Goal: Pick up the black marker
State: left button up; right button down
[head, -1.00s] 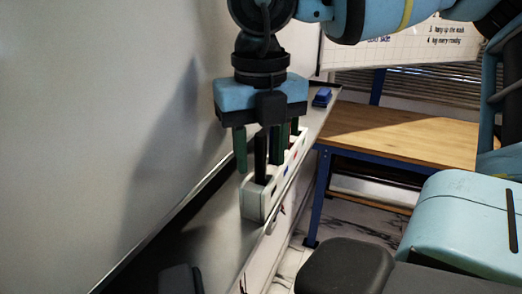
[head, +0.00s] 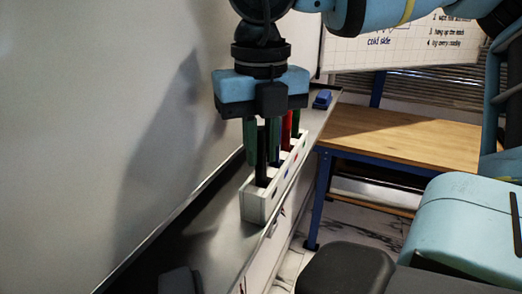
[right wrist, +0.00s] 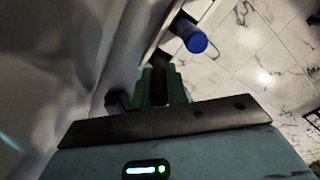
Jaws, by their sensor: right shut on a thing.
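The black marker (head: 261,174) stands upright in the nearest slot of a white holder (head: 254,206) on the ledge under the whiteboard. My right gripper (head: 262,150) points down over it, its green fingers shut on the marker's upper part. The marker's lower end is hidden in the holder. In the right wrist view, the right gripper (right wrist: 160,88) has its fingers close together on the dark marker. My left gripper does not show.
A red marker (head: 286,129) stands behind in the same holder. A blue-ended marker (right wrist: 195,42) shows near the fingers. A blue eraser (head: 322,98) lies farther along the ledge. The whiteboard (head: 90,110) rises close on the left. A wooden table (head: 405,135) stands to the right.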

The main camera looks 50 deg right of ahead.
notch_tip(320, 180, up, 6)
jog(key=shift+f, duration=0.2)
jog(key=s+d, duration=0.2)
jog(key=s, duration=0.6)
jog(key=s+d+b, duration=0.1)
jog(key=s+d, duration=0.2)
jog(key=s, duration=0.6)
jog(key=shift+s, duration=0.2)
